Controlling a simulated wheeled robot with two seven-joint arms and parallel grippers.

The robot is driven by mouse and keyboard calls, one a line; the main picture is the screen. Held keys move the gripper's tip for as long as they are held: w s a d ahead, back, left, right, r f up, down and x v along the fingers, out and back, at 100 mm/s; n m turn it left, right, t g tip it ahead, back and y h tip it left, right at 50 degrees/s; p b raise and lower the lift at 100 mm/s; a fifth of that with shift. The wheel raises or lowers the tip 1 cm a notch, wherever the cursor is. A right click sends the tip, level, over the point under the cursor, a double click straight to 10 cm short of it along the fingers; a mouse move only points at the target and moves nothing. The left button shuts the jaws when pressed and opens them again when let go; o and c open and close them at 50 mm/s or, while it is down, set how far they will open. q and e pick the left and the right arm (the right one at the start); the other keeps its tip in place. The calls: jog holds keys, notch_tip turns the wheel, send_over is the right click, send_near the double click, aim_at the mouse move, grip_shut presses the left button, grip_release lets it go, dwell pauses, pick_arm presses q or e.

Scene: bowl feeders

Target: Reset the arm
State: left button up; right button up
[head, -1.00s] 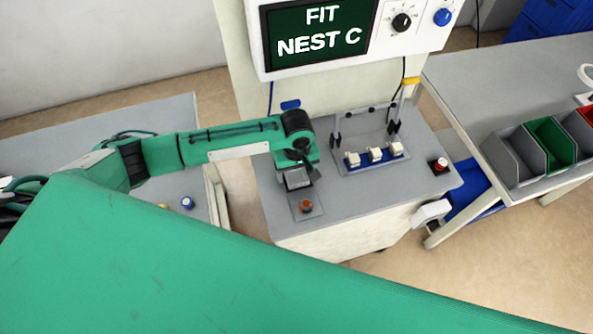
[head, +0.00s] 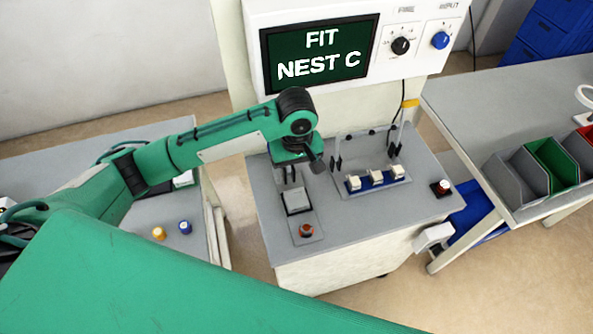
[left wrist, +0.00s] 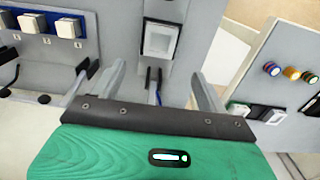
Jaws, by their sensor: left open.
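My left arm comes in from the left in the head view, with its wrist over the near-left part of the machine's worktop. My left gripper (head: 292,175) points down above a raised square pad (head: 298,201) behind an orange-red button (head: 306,230). In the left wrist view the two fingers of my left gripper (left wrist: 155,82) stand wide apart with nothing between them. The square pad (left wrist: 160,40) shows beyond them. A large green part of my own body covers the bottom of the head view. My right gripper is not seen.
A blue strip with three white blocks (head: 376,177) sits right of my gripper; it also shows in the left wrist view (left wrist: 40,24). The screen (head: 318,52) reads "FIT NEST C". Grey and green bins (head: 552,163) stand at right. Coloured knobs (head: 185,227) lie on the left table.

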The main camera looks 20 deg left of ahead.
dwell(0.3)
pick_arm(q)
jog(key=s+d+f+m+h, duration=0.1)
jog(key=s+m, duration=0.1)
jog(key=s, duration=0.1)
jog(key=s+d+f+m+t+h, duration=0.1)
jog(key=s+d+f, duration=0.1)
jog(key=s, duration=0.1)
jog(key=s+d+f+m+h, duration=0.1)
jog(key=s+d+m, duration=0.1)
jog(key=s, duration=0.1)
jog(key=shift+d+f+m+t, duration=0.1)
jog(key=shift+f+m+t, duration=0.1)
jog(key=shift+m+t, duration=0.15)
jog(key=s+a+f+m+t+y, duration=0.2)
jog(key=s+a+f+m+y, duration=0.1)
jog(key=s+a, duration=1.1)
notch_tip(320, 180, down, 31)
jog(key=g, duration=0.2)
jog(key=s+a+f, duration=0.3)
jog(key=s+f, duration=1.6)
jog(key=shift+s+f+g, duration=0.15)
jog(key=shift+f+g, duration=0.15)
jog(key=shift+g, duration=0.05)
